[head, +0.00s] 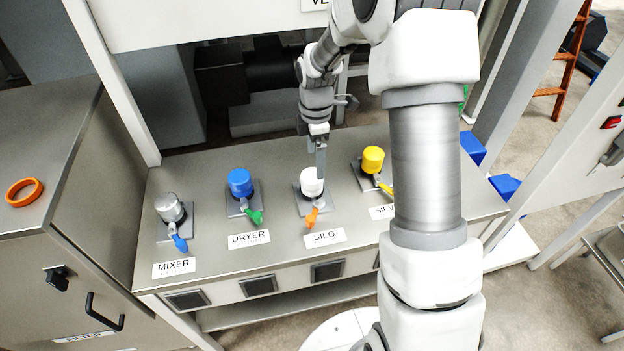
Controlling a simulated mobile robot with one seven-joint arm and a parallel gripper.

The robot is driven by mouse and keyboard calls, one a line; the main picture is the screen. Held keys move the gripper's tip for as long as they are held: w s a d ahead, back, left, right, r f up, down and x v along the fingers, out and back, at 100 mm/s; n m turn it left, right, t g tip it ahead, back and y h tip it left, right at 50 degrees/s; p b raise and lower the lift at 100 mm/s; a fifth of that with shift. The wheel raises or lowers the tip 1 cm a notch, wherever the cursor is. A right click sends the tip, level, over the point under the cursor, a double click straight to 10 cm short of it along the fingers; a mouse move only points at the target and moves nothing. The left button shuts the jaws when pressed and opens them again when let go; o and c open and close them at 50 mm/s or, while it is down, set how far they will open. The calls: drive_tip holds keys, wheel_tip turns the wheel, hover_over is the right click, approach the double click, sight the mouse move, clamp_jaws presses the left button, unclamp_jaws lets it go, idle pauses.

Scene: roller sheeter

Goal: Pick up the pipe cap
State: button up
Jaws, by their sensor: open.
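Several capped pipe fittings stand upright on square plates on the steel bench. The white cap (311,182) is behind the SILO label and has an orange lever (311,219) in front. The blue cap (240,183) is at DRYER, the grey metal cap (170,208) at MIXER, and the yellow cap (373,160) at the right. My gripper (321,174) points down at the white cap and overlaps its upper right edge in the picture. It is open and holds nothing. I see its fingers nearly edge-on, so contact with the cap cannot be told.
The steel bench (215,265) has labels along its front. An orange ring (24,192) lies on the cabinet (50,130) at the left. Blue boxes (472,149) are at the right, beyond my arm. My arm hides part of the bench's right side. A frame post (125,95) rises at the left.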

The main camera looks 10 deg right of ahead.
sight(312, 175)
wheel_tip(312, 175, down, 3)
drive_tip(key=shift+f, duration=0.2)
drive_tip(key=shift+w+a+f, duration=0.1)
drive_tip(key=shift+f, duration=0.8)
drive_tip(key=shift+w+a+f, duration=0.15)
drive_tip(key=shift+f, duration=0.75)
drive_tip(key=shift+w+a+f, duration=0.1)
drive_tip(key=shift+f, duration=0.8)
drive_tip(key=c, duration=1.4)
drive_tip(key=shift+o, duration=0.2)
drive_tip(key=shift+r, duration=0.1)
